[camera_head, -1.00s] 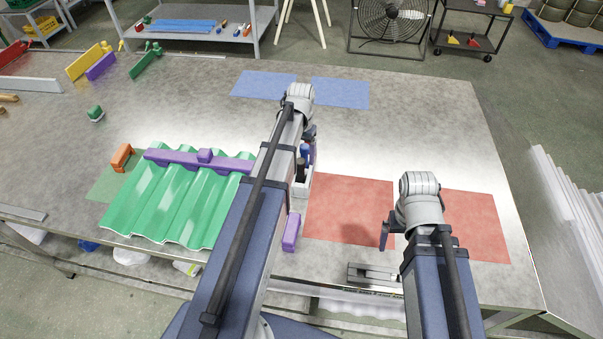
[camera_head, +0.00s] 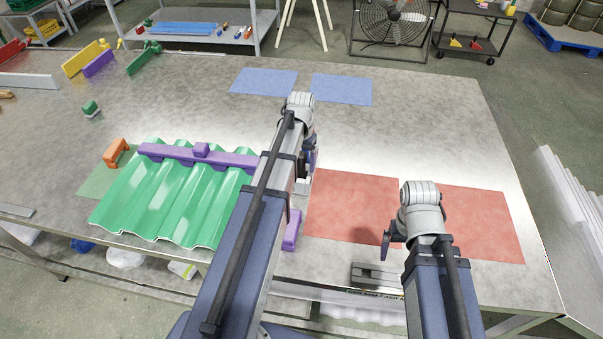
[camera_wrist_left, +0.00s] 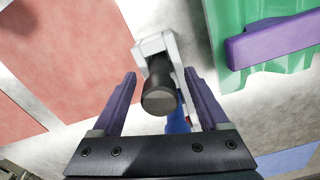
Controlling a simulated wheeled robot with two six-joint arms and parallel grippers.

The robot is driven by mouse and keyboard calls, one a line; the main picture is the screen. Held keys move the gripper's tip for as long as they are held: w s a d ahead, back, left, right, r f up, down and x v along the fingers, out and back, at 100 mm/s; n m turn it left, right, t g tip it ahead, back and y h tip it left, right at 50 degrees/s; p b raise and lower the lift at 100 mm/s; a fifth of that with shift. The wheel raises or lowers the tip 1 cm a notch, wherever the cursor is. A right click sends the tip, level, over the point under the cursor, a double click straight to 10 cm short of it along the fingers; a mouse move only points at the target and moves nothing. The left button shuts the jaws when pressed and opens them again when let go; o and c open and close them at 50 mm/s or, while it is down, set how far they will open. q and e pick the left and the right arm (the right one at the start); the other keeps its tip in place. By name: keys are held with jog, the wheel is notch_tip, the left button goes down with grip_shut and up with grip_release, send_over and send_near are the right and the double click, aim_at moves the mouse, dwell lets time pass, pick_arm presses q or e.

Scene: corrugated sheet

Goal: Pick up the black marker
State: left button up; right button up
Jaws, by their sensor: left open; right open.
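The black marker (camera_wrist_left: 160,95) stands end-on in a white holder (camera_wrist_left: 155,46) in the left wrist view. My left gripper (camera_wrist_left: 160,78) is open, with its two purple fingers on either side of the marker, apart from it. In the head view my left gripper (camera_head: 309,162) is over the holder (camera_head: 302,186), and the arm hides the marker. A blue item (camera_wrist_left: 178,124) shows behind the marker, partly hidden.
A green corrugated sheet (camera_head: 170,205) with a purple bar (camera_head: 225,158) across it lies left of my left arm. A purple block (camera_head: 292,230) and a grey metal piece (camera_head: 376,276) lie near the front edge. The middle of the table (camera_head: 400,130) is clear.

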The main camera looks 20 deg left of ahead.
pick_arm(q)
jog(key=shift+r, duration=0.1)
grip_shut()
dwell(0.5)
